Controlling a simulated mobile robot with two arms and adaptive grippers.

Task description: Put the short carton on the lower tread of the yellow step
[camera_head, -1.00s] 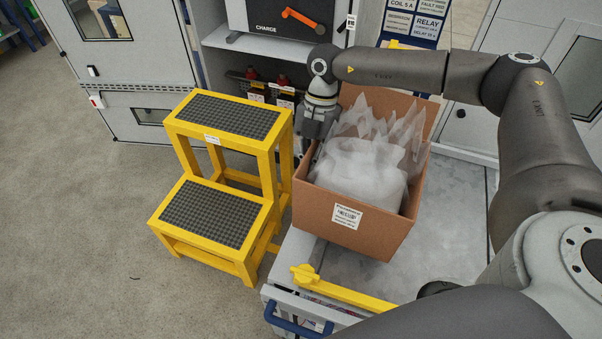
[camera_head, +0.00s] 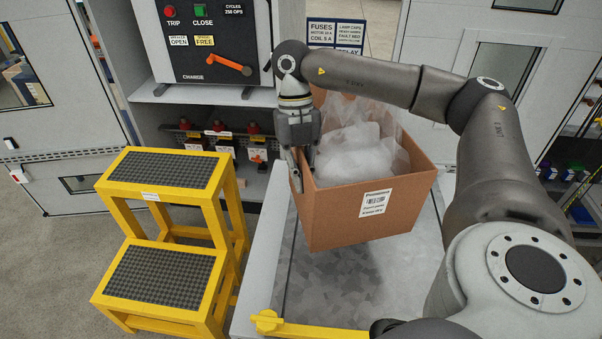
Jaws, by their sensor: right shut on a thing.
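The short carton (camera_head: 345,215) is an open brown box with a white label and translucent bags (camera_head: 360,150) inside. My right gripper (camera_head: 301,172) is shut on the carton's left wall near its rim, pointing down. The carton appears raised above the grey cart top, slightly tilted. The yellow step (camera_head: 222,215) stands on the floor left of the cart. Its lower tread (camera_head: 158,277), dark and ribbed, is bare, and so is its upper tread (camera_head: 170,169). My left gripper is not in view.
The grey cart top (camera_head: 340,290) lies under the carton, with a yellow bar (camera_head: 310,328) along its near edge. Behind stands a switchgear cabinet with an orange handle (camera_head: 229,64) and an open lower bay (camera_head: 215,140). Grey floor is clear left of the step.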

